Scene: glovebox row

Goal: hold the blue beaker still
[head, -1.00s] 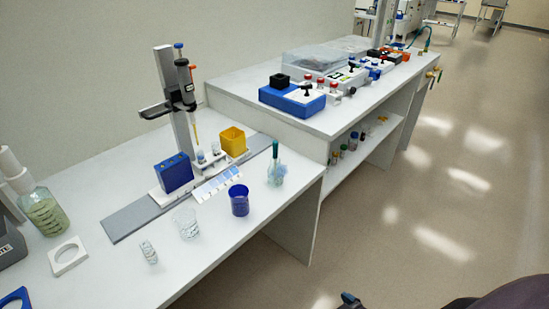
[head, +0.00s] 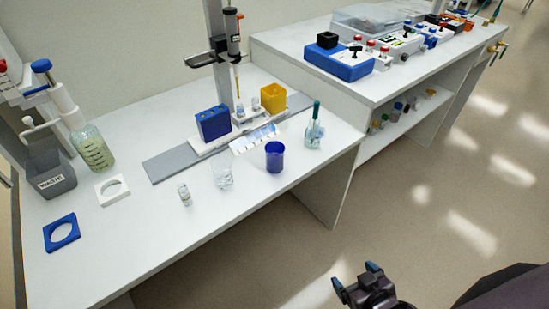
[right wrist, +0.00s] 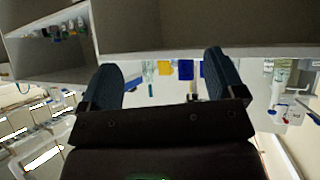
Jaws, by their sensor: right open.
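The blue beaker (head: 275,158) stands upright on the white bench near its front edge, between a clear glass beaker (head: 222,174) and a wash bottle with a green top (head: 314,128). My right gripper (head: 356,277) is open and empty, low in front of the bench and apart from the beaker. Its two spread fingers also show in the right wrist view (right wrist: 163,78). A blue shape (right wrist: 184,69) shows between them at a distance; I cannot tell whether it is the beaker or the blue block. My left gripper is not in view.
A small glass vial (head: 185,194) stands left of the clear beaker. Behind are a blue block (head: 213,122), a yellow box (head: 273,98) and a pipette stand (head: 216,60). A blue ring holder (head: 61,232) and a white one (head: 112,190) lie at left. The floor in front is clear.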

